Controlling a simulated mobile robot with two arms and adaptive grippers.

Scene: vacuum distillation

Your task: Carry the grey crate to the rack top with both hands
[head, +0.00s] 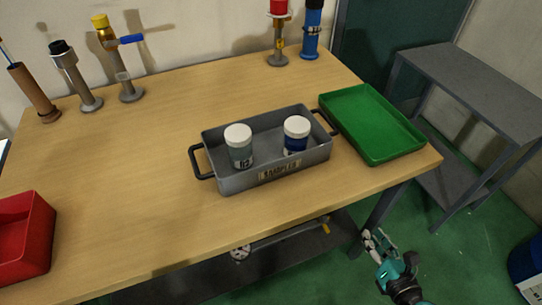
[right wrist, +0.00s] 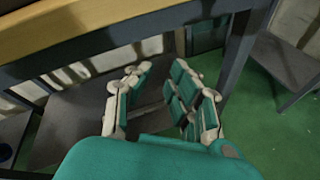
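The grey crate (head: 228,184) sits on the wooden table, with black handles at its left and right ends and a label on its front. Two white-lidded jars stand inside, a grey-labelled one (head: 239,150) at left and a blue one (head: 296,138) at right. The grey rack top (head: 475,88) is bare, to the right beyond the table. My right gripper (head: 375,243) is below and outside the table's front right edge, away from the crate. In the right wrist view its fingers (right wrist: 160,88) are spread with nothing between them. My left gripper is not in view.
A green tray (head: 372,124) lies close to the crate's right handle on the table (head: 130,190). A red bin (head: 25,238) is at the front left. Several stands and bottles line the back. The table's leg (right wrist: 240,60) is near my right gripper. Green floor separates table and rack.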

